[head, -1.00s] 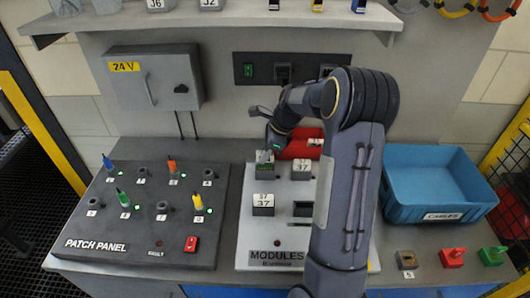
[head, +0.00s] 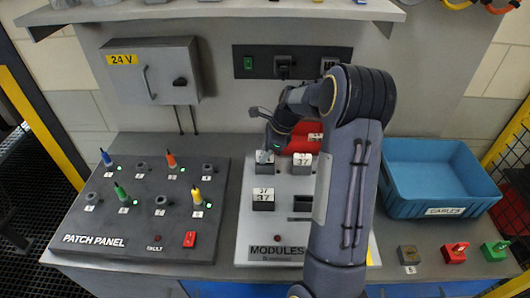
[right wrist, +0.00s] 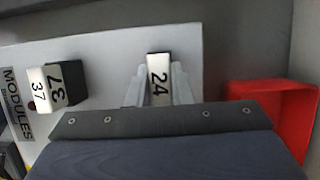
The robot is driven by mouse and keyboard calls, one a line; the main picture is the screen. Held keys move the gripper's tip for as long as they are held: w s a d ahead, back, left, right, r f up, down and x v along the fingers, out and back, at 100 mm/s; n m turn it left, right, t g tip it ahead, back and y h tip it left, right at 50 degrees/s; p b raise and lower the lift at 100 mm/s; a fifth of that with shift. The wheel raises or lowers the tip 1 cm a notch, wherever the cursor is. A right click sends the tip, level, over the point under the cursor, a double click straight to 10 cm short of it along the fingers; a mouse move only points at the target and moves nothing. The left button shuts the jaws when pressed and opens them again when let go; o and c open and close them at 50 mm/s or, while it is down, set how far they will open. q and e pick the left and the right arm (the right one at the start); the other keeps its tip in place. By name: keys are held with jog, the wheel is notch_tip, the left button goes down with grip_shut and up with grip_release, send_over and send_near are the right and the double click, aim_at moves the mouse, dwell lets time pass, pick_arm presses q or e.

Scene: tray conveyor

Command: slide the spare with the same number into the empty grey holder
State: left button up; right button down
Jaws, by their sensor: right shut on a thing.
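The MODULES board (head: 257,229) carries several grey holders. My right gripper (head: 265,153) is over the far-left holder (head: 264,169). In the right wrist view its fingers (right wrist: 158,88) are shut on a module numbered 24 (right wrist: 158,77). I cannot tell how deep the module sits in the holder. A module marked 37 (head: 263,198) stands in the near-left holder and shows in the right wrist view (right wrist: 57,86). Another 37 module (head: 302,159) stands at far right. The near-right holder (head: 303,204) looks dark and empty, partly beside my arm. My left gripper is not in view.
A red bin (head: 303,136) lies behind the board and shows in the right wrist view (right wrist: 268,92). A blue CABLES bin (head: 444,211) stands to the right. The patch panel (head: 110,240) with coloured plugs is at left. A shelf (head: 220,10) runs above.

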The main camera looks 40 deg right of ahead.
jog(key=shift+f, duration=0.55)
jog(key=c, duration=1.2)
grip_release()
jog(key=shift+r, duration=0.15)
jog(key=b+v, duration=0.1)
jog(key=v, duration=0.6)
jog(key=shift+r, duration=0.3)
jog(key=shift+s+d, duration=0.1)
